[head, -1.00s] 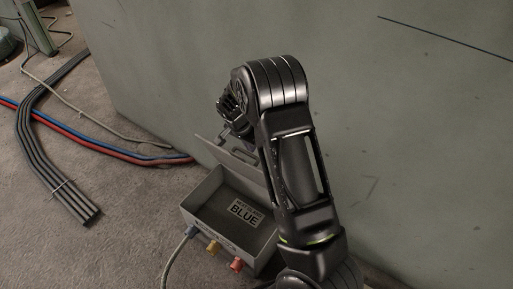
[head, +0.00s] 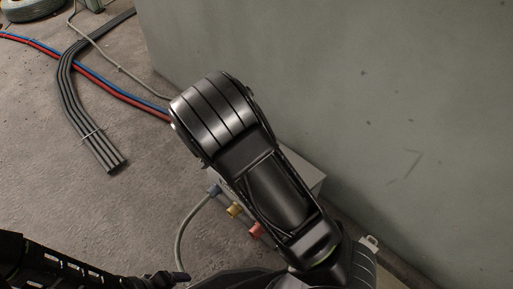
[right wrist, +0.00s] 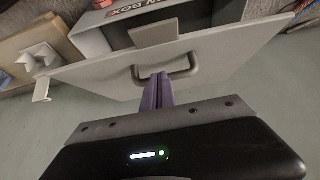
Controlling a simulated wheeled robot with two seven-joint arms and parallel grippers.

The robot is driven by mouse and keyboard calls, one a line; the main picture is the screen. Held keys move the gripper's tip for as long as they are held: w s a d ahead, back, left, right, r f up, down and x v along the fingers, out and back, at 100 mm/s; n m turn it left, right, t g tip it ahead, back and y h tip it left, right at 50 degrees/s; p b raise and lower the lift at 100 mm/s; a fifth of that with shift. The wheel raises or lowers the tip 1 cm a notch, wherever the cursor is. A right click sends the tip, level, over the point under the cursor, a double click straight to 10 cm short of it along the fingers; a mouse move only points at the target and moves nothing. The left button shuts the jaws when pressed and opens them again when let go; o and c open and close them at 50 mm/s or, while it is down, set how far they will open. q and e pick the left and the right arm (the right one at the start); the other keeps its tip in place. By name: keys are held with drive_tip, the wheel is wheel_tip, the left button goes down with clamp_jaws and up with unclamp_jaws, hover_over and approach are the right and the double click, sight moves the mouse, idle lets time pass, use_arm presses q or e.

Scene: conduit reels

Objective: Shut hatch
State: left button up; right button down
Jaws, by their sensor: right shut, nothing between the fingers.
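In the right wrist view, the hatch is a pale grey flat lid (right wrist: 95,75) with a U-shaped grey handle (right wrist: 183,73). It is open, standing away from the grey box (right wrist: 90,38), whose label partly shows. My right gripper (right wrist: 160,80) is shut and empty, its purple fingertips at the handle; whether they touch it I cannot tell. In the head view my right arm hides most of the box. Only a pale grey panel (head: 306,170) shows beside the arm; I cannot tell if it is lid or box. My left gripper does not show.
Blue, yellow (head: 233,210) and red (head: 255,229) connectors stick out of the box front, with a grey cable (head: 181,235) from the blue one. A green-grey wall (head: 390,110) rises behind.

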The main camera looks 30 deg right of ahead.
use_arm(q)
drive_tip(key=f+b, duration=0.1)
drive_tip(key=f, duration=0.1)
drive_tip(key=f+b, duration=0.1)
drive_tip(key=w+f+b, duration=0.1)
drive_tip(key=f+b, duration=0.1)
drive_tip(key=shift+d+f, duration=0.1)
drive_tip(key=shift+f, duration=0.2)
use_arm(e)
drive_tip(key=a+f, duration=0.1)
drive_tip(key=f, duration=0.2)
drive_tip(key=a+f, duration=0.1)
drive_tip(key=f, duration=0.2)
drive_tip(key=s+a+f, duration=0.1)
drive_tip(key=f, duration=0.2)
drive_tip(key=shift+a+f, duration=0.15)
drive_tip(key=shift+a, duration=0.2)
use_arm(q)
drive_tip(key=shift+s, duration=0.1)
use_arm(e)
drive_tip(key=shift+a, duration=0.1)
